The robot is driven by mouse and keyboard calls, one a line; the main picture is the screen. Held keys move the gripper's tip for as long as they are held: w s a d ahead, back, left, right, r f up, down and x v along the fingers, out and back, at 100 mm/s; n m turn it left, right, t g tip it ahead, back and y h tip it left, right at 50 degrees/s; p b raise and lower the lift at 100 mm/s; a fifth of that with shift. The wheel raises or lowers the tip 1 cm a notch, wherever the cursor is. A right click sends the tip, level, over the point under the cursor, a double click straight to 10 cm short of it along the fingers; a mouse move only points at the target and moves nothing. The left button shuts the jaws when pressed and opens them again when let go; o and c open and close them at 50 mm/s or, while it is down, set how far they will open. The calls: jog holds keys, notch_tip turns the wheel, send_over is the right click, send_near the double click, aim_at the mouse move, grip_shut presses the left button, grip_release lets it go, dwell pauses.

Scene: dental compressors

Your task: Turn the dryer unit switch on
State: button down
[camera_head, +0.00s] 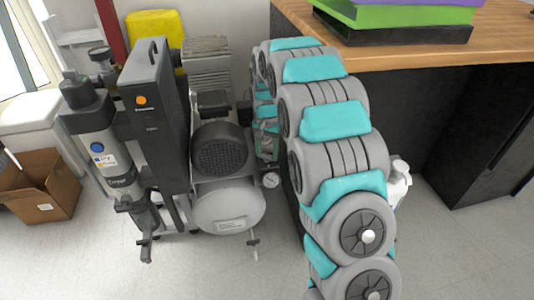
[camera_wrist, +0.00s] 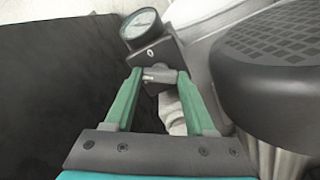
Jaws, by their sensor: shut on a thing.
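In the wrist view, my gripper (camera_wrist: 160,78) has its two green fingers closed on a small dark knob-like part (camera_wrist: 157,73) with a light pin. This part sits just below a dark block (camera_wrist: 152,50) that carries a round gauge (camera_wrist: 139,24). I take this part for the switch, but no label on it is readable. In the head view, the compressor with its tall dark dryer column (camera_head: 155,120) stands left of my arm.
A dark rounded motor cover (camera_wrist: 270,65) is close to the right of my fingers. A grey tank (camera_head: 228,205) is low on the machine. A wooden bench (camera_head: 430,60) stands to the right, and a cardboard box (camera_head: 40,185) lies at the left. The front floor is clear.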

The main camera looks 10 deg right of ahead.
aim_at(267, 155)
jog(key=n, duration=0.6)
jog(key=shift+b, duration=0.35)
jog(key=shift+n, duration=0.4)
jog(key=shift+c, duration=1.2)
grip_release()
jog(key=shift+r, duration=0.15)
notch_tip(267, 155, up, 7)
jog(key=shift+f, duration=0.15)
jog(key=shift+r, duration=0.45)
